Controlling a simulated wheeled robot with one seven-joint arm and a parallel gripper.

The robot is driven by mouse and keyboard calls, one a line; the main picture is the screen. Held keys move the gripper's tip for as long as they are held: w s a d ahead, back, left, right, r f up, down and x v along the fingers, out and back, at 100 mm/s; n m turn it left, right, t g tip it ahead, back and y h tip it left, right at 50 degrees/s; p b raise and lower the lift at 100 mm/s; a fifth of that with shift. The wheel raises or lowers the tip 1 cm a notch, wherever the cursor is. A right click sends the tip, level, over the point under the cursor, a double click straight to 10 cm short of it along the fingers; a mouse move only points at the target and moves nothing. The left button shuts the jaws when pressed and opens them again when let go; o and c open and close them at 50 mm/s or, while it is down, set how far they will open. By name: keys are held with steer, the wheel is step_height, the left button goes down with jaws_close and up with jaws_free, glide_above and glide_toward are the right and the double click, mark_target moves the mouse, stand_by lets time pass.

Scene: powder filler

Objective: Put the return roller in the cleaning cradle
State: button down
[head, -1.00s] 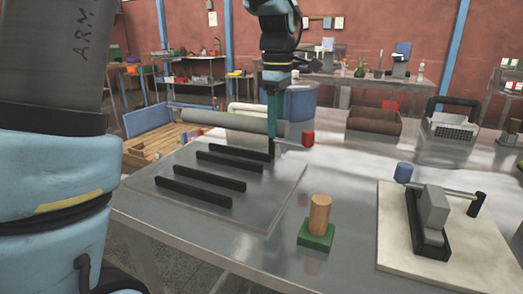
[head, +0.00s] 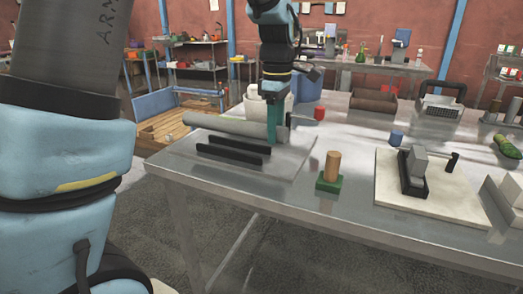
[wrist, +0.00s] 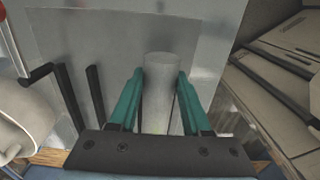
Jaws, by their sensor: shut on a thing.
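My gripper (head: 277,136) is shut on a long grey roller (head: 215,124), which I take to be the return roller. It lies roughly level over the rear part of a flat metal plate (head: 295,158). Black bars (head: 232,150) stand on the plate in front of the roller. In the wrist view the green fingers (wrist: 160,95) flank the roller (wrist: 162,70), and two dark bars (wrist: 95,92) show to its left. I cannot tell whether the roller touches the plate or bars. The plate with bars may be the cleaning cradle; no label shows.
A wooden peg (head: 332,165) on a green base stands right of the plate. A pale board (head: 390,192) with a grey block lies farther right. A red knob (head: 319,113) is close behind my gripper.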

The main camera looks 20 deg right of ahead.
mark_target(275, 162)
steer(key=shift+f, duration=2.9)
steer(key=shift+f, duration=0.1)
steer(key=shift+c, duration=1.8)
jaws_free()
step_height(275, 162, up, 12)
steer(key=shift+r, duration=0.2)
